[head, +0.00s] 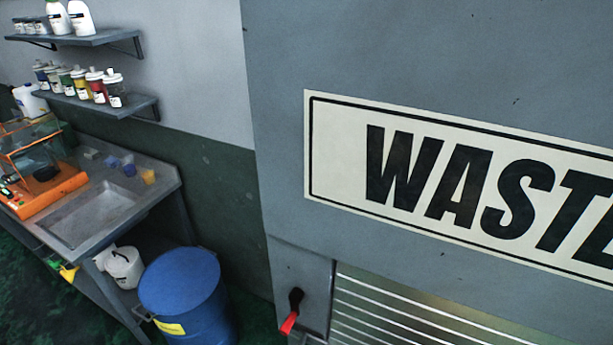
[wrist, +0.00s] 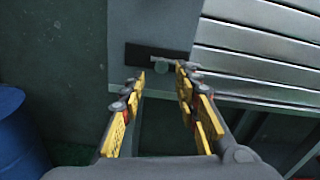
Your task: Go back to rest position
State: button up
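My gripper (wrist: 160,82) shows in the wrist view, with yellow-padded fingers spread apart and nothing between them. It points toward a grey panel with a dark plate (wrist: 160,56) beyond the fingertips. A slatted metal shutter (wrist: 245,45) lies to the right of the fingers. In the head view my gripper does not show. There, a large grey waste unit (head: 275,130) with a white sign (head: 340,190) fills the right side, and a red-tipped handle (head: 291,312) sits beside its slatted shutter (head: 400,315).
A blue barrel (head: 180,282) stands on the green floor at lower left, near a metal sink bench (head: 150,205). An orange device (head: 45,190) stands on the bench. Shelves (head: 85,102) with several bottles hang on the wall. The barrel's edge also shows in the wrist view (wrist: 15,135).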

jog(key=s+d+f+m+g+h, duration=0.2)
jog(key=s+d+m+g+h, duration=0.1)
jog(key=d, duration=0.3)
jog(key=s+d+r+m+g+b, duration=0.1)
jog(key=s+d+r+m+g, duration=0.55)
jog(key=m+g, duration=0.5)
notch_tip(320, 180, up, 14)
jog(key=w+d+m+g+y+b, duration=0.2)
jog(key=m+y, duration=0.7)
jog(key=m, duration=0.4)
jog(key=w+d+r+m+t+b, duration=0.1)
jog(key=d+r+m+t, duration=0.4)
jog(key=d+r, duration=0.7)
jog(key=shift+m+y+b, duration=0.4)
jog(key=shift+m+b, duration=0.25)
